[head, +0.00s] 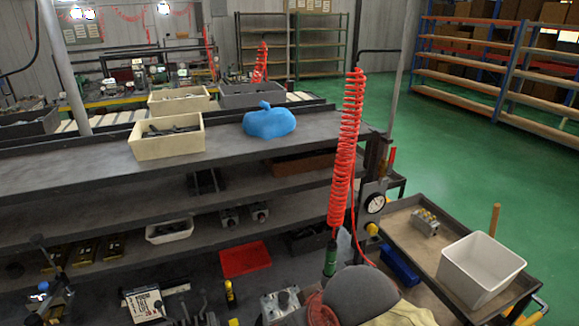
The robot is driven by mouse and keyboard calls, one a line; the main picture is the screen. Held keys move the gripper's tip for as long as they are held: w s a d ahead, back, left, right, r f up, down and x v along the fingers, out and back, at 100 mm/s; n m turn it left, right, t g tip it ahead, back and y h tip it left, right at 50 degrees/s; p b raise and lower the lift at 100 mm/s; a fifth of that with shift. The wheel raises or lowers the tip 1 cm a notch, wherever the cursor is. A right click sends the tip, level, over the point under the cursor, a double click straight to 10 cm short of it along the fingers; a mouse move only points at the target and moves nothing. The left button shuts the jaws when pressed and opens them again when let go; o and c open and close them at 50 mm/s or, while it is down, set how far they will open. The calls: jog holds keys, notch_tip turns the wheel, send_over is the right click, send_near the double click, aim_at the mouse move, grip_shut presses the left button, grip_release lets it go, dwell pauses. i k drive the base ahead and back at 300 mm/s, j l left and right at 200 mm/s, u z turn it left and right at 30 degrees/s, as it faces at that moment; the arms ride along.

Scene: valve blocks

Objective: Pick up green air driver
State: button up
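The green air driver (330,260) hangs roughly upright at the lower end of a red coiled hose (346,150), right of the workbench's middle. Its lower end is close to a dark grey rounded shape at the bottom of the picture, and I cannot tell whether they touch. My gripper's fingers are not seen in the head view. Nothing visible is holding the driver.
A grey shelved workbench (90,172) carries a cream bin (166,147) and a blue cloth-like lump (269,122). A red tray (245,259) lies low. At right, a cart holds a valve block (425,222) and white bin (480,268). Green floor (440,130) is open beyond.

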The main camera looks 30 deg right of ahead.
aim_at(328, 270)
jog(key=z, duration=0.9)
